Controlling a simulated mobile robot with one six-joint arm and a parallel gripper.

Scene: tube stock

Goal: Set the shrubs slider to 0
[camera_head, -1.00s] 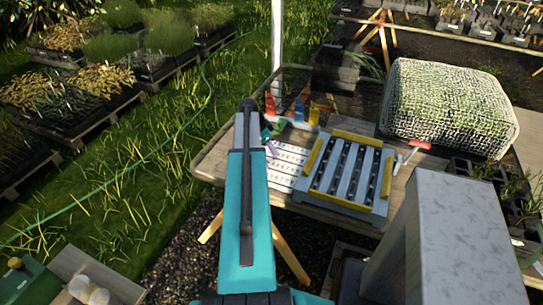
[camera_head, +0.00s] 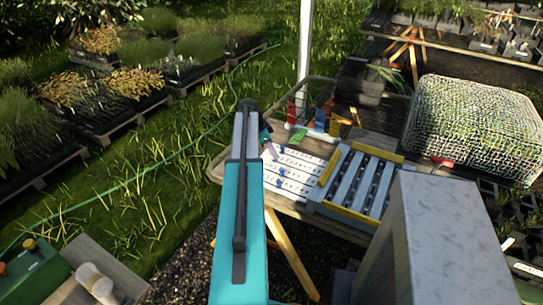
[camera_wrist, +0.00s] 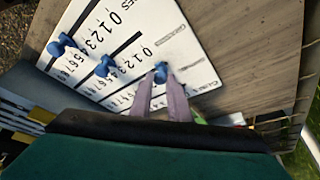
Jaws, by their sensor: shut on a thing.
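A white board (camera_head: 296,163) with several printed number scales lies on the table, and it fills the upper middle of the wrist view (camera_wrist: 205,75). Blue slider knobs stand on it: one at the left (camera_wrist: 60,44), one in the middle (camera_wrist: 104,66) and one at the right (camera_wrist: 161,71). My gripper (camera_wrist: 160,86) is shut on the right-hand knob, its pale purple fingers reaching up to it. In the head view my gripper (camera_head: 270,151) shows small at the board's left part. The scale labels are cut off or too blurred to read, and the held knob's exact value is unclear.
Right of the board stands a grey rack with yellow edges (camera_head: 392,155). Red, blue and yellow items (camera_head: 318,120) stand behind it. A netted bale (camera_head: 470,125) is at the right.

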